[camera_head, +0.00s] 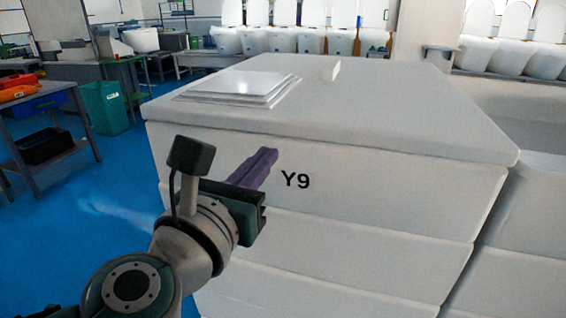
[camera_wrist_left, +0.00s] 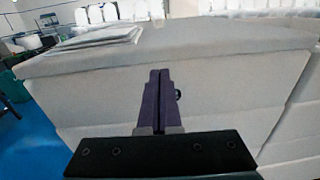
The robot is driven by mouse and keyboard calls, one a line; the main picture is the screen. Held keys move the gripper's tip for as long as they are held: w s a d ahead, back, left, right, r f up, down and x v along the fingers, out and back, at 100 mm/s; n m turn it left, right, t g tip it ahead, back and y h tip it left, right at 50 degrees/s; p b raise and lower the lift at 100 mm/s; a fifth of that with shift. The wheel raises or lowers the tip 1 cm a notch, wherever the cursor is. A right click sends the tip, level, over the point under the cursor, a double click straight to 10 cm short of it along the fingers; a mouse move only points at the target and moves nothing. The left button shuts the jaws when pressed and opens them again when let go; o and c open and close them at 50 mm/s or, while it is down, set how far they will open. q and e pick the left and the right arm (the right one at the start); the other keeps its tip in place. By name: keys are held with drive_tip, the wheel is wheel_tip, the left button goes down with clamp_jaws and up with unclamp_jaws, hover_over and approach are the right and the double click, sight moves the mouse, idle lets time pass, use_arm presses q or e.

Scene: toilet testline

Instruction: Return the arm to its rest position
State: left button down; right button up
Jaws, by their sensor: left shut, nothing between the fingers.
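My left gripper (camera_head: 266,157) is in front of the large white stacked block marked "Y9" (camera_head: 400,185), at the height of its upper layer. Its purple fingers are closed together and hold nothing. The left wrist view shows the same shut fingers (camera_wrist_left: 159,78) pointing at the white block's front face (camera_wrist_left: 235,85). I cannot tell whether the fingertips touch that face. My left arm comes in from the bottom left of the head view. My right gripper is not in view.
Flat white sheets (camera_head: 240,86) lie stacked on the block's top. A workbench (camera_head: 50,92) with orange items and a green bin (camera_head: 105,107) stand at the left. Rows of white toilets (camera_head: 310,40) line the back. Blue floor (camera_head: 110,210) is open left of the block.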

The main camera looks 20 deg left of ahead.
use_arm(q)
drive_tip(key=s+d+m+g+h, duration=0.35)
drive_tip(key=s+m, duration=0.35)
drive_tip(key=m, duration=0.4)
drive_tip(key=s+d+m+g+h, duration=0.35)
drive_tip(key=s+d+m, duration=0.2)
drive_tip(key=m, duration=0.55)
drive_tip(key=s+a+f+m+g+y, duration=0.4)
drive_tip(key=s+a+m, duration=0.3)
drive_tip(key=s+a+f+m+g+y, duration=0.3)
drive_tip(key=s+a+f+m+y, duration=0.1)
drive_tip(key=s+a+m, duration=0.35)
wheel_tip(320, 180, up, 38)
drive_tip(key=p, duration=3.8)
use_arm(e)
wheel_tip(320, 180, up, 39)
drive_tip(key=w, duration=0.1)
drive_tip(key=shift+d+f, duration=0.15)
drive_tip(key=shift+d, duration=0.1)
use_arm(q)
drive_tip(key=shift+w+d+f+m, duration=0.1)
drive_tip(key=shift+m, duration=0.15)
